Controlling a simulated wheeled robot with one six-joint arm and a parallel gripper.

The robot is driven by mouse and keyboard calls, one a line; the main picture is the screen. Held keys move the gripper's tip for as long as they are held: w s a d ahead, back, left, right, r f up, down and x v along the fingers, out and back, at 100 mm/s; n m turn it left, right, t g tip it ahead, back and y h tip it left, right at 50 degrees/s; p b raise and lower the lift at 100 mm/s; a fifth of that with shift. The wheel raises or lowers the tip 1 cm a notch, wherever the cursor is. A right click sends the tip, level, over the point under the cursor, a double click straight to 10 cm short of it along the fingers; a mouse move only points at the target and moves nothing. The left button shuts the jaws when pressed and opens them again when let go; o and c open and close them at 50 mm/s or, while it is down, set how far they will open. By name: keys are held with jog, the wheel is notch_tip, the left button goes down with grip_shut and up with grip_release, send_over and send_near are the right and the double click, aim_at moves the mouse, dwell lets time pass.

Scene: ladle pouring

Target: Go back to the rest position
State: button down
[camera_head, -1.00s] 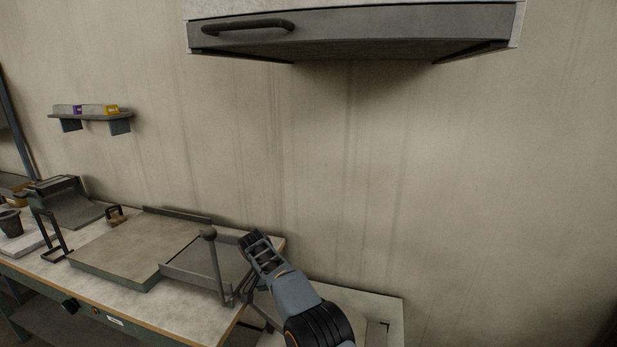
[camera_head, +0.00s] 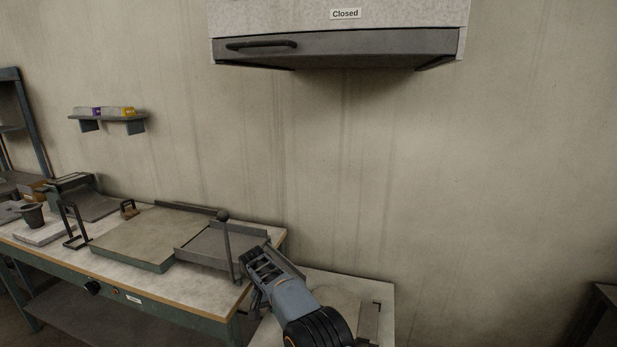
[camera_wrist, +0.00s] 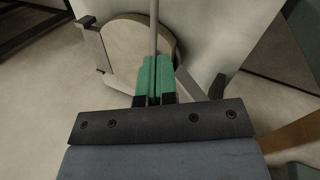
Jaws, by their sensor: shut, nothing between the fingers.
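My gripper (camera_head: 256,292) is at the bottom middle of the head view, by the right end of the workbench (camera_head: 190,290) and in front of a pale panel (camera_head: 388,292). Its fingers point down and are partly hidden by the hand. In the wrist view the green fingers (camera_wrist: 154,78) are together and hold nothing. A thin grey rod (camera_wrist: 153,28) shows just beyond the fingertips, over a round beige disc (camera_wrist: 125,45) on the pale panel.
A hood marked "Closed" (camera_head: 340,46) hangs above. A dark object (camera_head: 602,315) stands at the lower right.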

jog(key=s+d+r+t+y, duration=0.2)
jog(key=s+d+r, duration=0.6)
jog(key=s+d, duration=0.4)
jog(key=s+d+r+t+y, duration=0.2)
jog(key=s+d+r, duration=0.6)
jog(key=s+d, duration=0.4)
jog(key=shift+s+d+r+n+t+y+p, duration=0.2)
jog(key=shift+s+d+n+t+y+p, duration=0.15)
jog(key=shift+s, duration=1.9)
